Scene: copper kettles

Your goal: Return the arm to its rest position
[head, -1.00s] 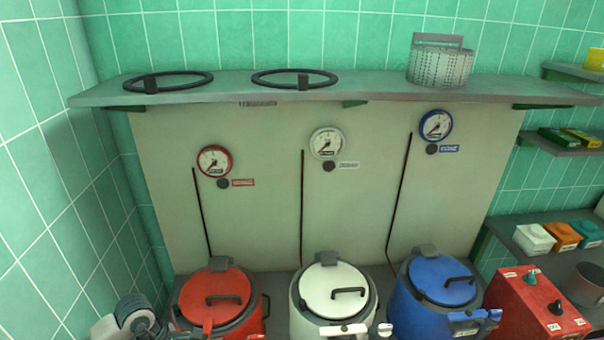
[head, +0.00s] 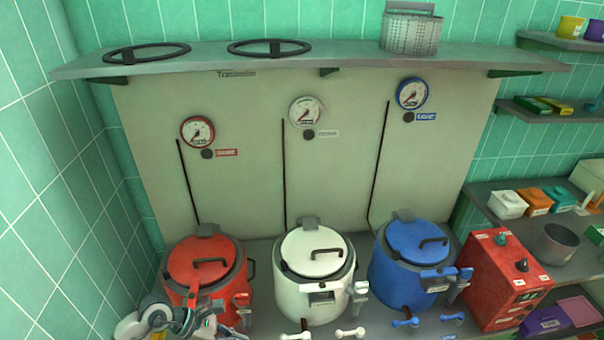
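My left arm comes in at the lower left corner. Its gripper (head: 190,321) is beside the front left of the red kettle (head: 206,264), near that kettle's red front handle. The gripper is small and partly cut by the frame, so I cannot tell whether its fingers are open or whether it touches the kettle. My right gripper is not in view.
A white kettle (head: 314,272) and a blue kettle (head: 407,276) stand to the right, all lidded. A red control box (head: 503,278) stands beside the blue one. A shelf (head: 340,58) with two black rings and a perforated basket (head: 411,30) runs above the gauges.

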